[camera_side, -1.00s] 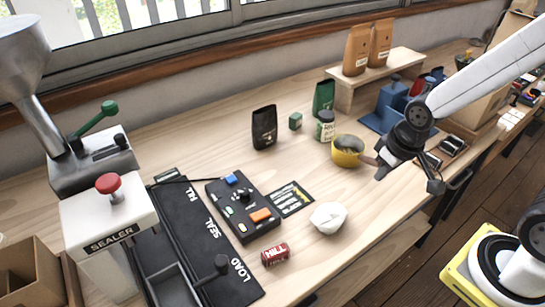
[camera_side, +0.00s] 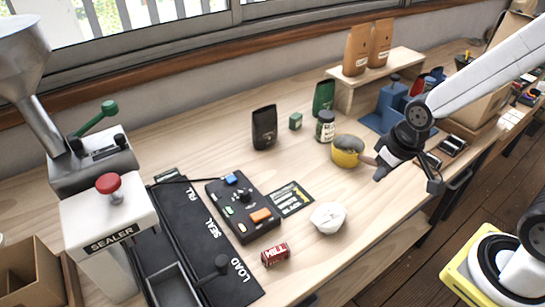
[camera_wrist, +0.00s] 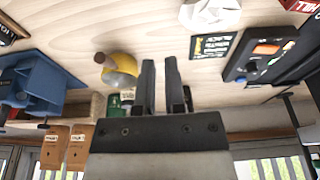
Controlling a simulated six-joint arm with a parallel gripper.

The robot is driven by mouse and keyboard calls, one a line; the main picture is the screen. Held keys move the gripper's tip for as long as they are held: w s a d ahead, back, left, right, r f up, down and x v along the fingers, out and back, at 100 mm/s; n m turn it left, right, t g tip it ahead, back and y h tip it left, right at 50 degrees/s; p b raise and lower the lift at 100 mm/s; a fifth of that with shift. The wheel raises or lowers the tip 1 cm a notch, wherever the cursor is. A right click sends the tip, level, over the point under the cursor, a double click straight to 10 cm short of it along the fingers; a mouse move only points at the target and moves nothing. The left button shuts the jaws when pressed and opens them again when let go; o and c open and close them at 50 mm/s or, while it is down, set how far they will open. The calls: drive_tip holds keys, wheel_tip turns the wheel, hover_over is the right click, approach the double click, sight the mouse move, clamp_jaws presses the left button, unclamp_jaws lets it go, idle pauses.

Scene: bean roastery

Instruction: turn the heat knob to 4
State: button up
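The black control box (camera_side: 242,208) lies on the table left of centre in the side view. It has a dark knob (camera_side: 244,195), a blue button, an orange button and small lit keys; I cannot read the knob's setting. In the wrist view the box (camera_wrist: 240,66) is at the upper right, upside down. My gripper (camera_side: 379,176) is in the air at the right in the side view, well away from the box. In the wrist view its fingers (camera_wrist: 160,62) stand slightly apart with nothing between them.
A black-and-green card (camera_side: 290,198), a crumpled white paper (camera_side: 328,217) and a red tin (camera_side: 274,254) lie near the box. A yellow cup (camera_side: 346,156) stands near my gripper. The white sealer (camera_side: 110,228) and black mat (camera_side: 190,230) are left of the box.

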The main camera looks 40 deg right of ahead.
drive_tip(key=o, duration=0.7)
drive_tip(key=shift+w+a, duration=0.15)
drive_tip(key=shift+w, duration=0.2)
drive_tip(key=w+a+n, duration=0.2)
drive_tip(key=w, duration=0.2)
drive_tip(key=w+a+n, duration=0.2)
drive_tip(key=w+a, duration=0.1)
drive_tip(key=w, duration=0.1)
drive_tip(key=w+a+n+g, duration=0.1)
drive_tip(key=w+a+n, duration=0.1)
drive_tip(key=w+a, duration=0.1)
drive_tip(key=shift+w+a+r+n, duration=0.1)
drive_tip(key=shift+w+a+n, duration=0.05)
drive_tip(key=shift+w, duration=0.3)
drive_tip(key=shift+w+a+n, duration=0.1)
drive_tip(key=shift+w+n, duration=0.05)
drive_tip(key=shift+w, duration=0.25)
drive_tip(key=n+g, duration=0.2)
drive_tip(key=n, duration=0.5)
hover_over(244, 191)
wheel_tip(244, 191, down, 3)
drive_tip(key=shift+f, duration=3.9)
clamp_jaws()
